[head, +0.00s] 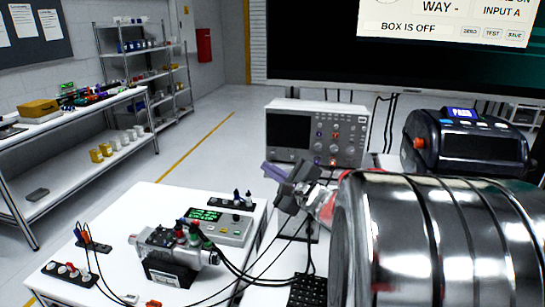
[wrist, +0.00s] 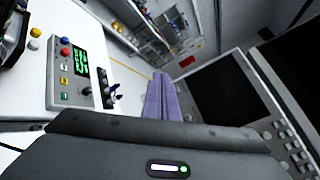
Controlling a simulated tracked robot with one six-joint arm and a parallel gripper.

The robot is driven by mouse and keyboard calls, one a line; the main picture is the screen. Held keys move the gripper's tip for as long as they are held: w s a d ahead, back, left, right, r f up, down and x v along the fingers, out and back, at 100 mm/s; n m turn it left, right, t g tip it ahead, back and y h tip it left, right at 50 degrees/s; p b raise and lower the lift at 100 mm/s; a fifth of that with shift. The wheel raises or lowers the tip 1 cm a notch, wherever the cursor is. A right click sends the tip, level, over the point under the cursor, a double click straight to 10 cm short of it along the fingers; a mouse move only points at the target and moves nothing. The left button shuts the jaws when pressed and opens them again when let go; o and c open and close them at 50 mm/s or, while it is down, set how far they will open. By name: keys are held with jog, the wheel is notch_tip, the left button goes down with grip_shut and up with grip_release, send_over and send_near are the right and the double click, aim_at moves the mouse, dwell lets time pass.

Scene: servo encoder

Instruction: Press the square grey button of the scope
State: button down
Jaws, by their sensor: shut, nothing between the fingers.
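The scope (head: 318,108) is a light grey box with a dark screen and a panel of knobs and small buttons to the right of the screen. It stands at the back of the table in the head view. In the wrist view its dark screen (wrist: 225,95) and control panel (wrist: 284,142) fill the right side. I cannot make out which control is the square grey button. My gripper (head: 270,171) is in front of and below the scope's left part, with purple fingers shut and empty. In the wrist view the shut fingers (wrist: 163,98) point left of the scope, apart from it.
A grey box with a green display (head: 207,214) and a metal servo unit (head: 172,248) with cables stand on the white table at left. A dark blue device (head: 466,142) stands right of the scope. A big wall display (head: 400,75) hangs behind.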

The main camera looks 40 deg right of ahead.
jog(key=shift+s+a, duration=0.6)
jog(key=shift+a, duration=0.05)
